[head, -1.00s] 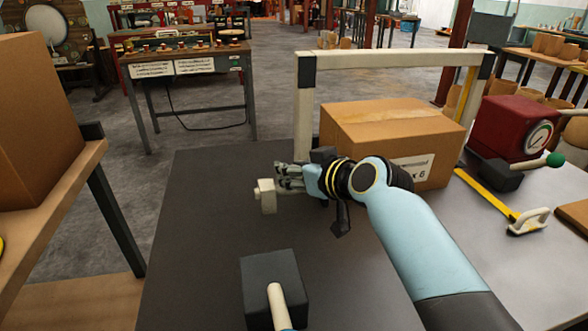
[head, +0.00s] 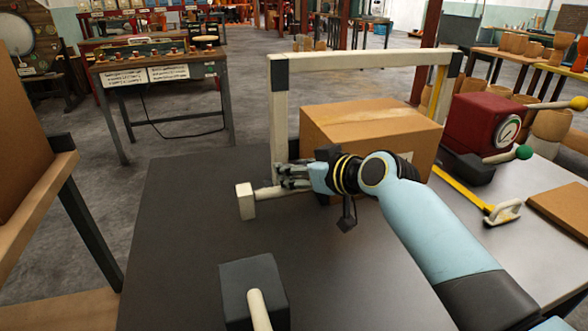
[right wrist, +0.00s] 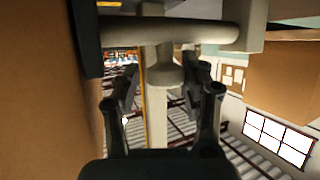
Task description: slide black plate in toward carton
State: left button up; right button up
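The brown carton (head: 375,125) stands on the dark table beneath a cream frame. A cream rod with a block-shaped end (head: 245,201) points left from beside the carton. In the right wrist view the rod (right wrist: 190,32) meets a dark plate (right wrist: 85,40) beside the carton (right wrist: 35,90); this looks like the black plate. I cannot tell if it touches the carton. In the head view my arm hides that end. My right gripper (head: 292,178) is at the rod near the carton's left side. In the right wrist view its fingers (right wrist: 164,80) are apart. My left gripper is out of view.
A black block (head: 255,290) with a cream rod stands at the table's near edge. The cream frame (head: 360,62) arches over the carton. A red box with a dial (head: 490,125) and a yellow strip with a handle (head: 465,190) lie right. The left tabletop is clear.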

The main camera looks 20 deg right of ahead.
jog(key=shift+s, duration=0.1)
jog(key=v, duration=1.1)
jog(key=shift+s+d, duration=0.15)
jog(key=shift+s, duration=0.2)
jog(key=shift+r, duration=0.15)
